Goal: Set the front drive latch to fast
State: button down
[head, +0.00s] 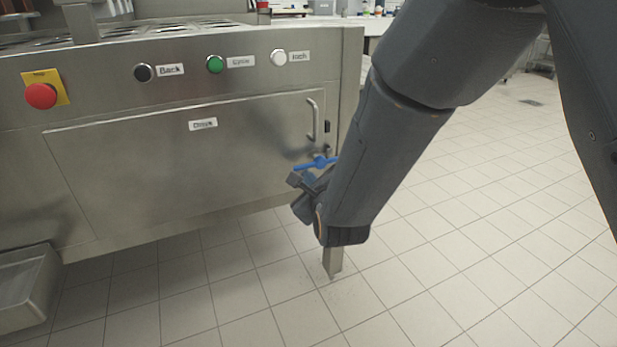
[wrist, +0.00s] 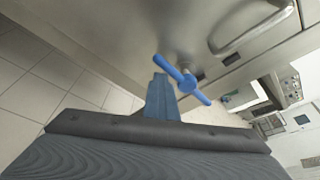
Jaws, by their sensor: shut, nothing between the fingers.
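A blue latch handle (head: 318,162) sits on the steel machine's front, near the right end of the drive panel and below its bar handle. In the head view it lies close to level. In the wrist view the blue latch (wrist: 181,79) shows as a two-armed bar on a round hub. My gripper (head: 296,181) is just below and in front of the latch, with its fingers shut and empty. In the wrist view the fingertips (wrist: 160,84) are close to the latch; whether they touch it I cannot tell. No fast marking is readable.
The drive panel (head: 200,165) has a bar handle (head: 312,120) above the latch. Black, green and white buttons and a red emergency stop (head: 41,96) are on the upper front. A steel tray (head: 27,285) sticks out at lower left. The tiled floor at right is clear.

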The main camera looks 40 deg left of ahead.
jog(key=shift+a+r, duration=0.3)
jog(key=shift+r, duration=0.25)
jog(key=shift+f, duration=0.15)
notch_tip(320, 180, down, 5)
jog(key=b, duration=0.3)
jog(key=s+d+r+p, duration=0.3)
jog(key=s+d, duration=0.1)
jog(key=d, duration=0.5)
jog(key=shift+r, duration=0.3)
jog(key=shift+s, duration=0.1)
